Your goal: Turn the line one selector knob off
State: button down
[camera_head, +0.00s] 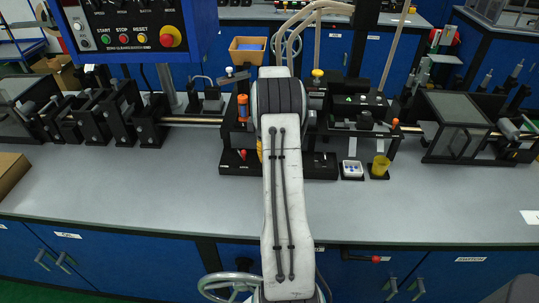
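A blue control panel (200,30) hangs at the top left. Its black face carries a green START button (105,38), a red STOP button (123,40), a yellow RESET button (141,38) and a red emergency stop (170,37) on yellow. Several dark selector knobs (97,4) sit along the panel's cut-off top edge; their labels and positions are too small to read, so I cannot tell which is line one. My grey-white arm reaches up the middle of the view, right of the panel. My gripper cannot be made out.
A grey bench (130,185) with blue cabinets crosses the view. Black line machinery (112,115) stands along its back, with a small machine (365,112) right of my arm. The front bench surface is mostly clear.

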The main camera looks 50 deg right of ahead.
jog(key=shift+s+f, duration=0.25)
jog(key=c, duration=1.2)
grip_release()
jog(key=o, duration=0.3)
jog(key=shift+w+r, duration=0.1)
jog(key=shift+r, duration=0.05)
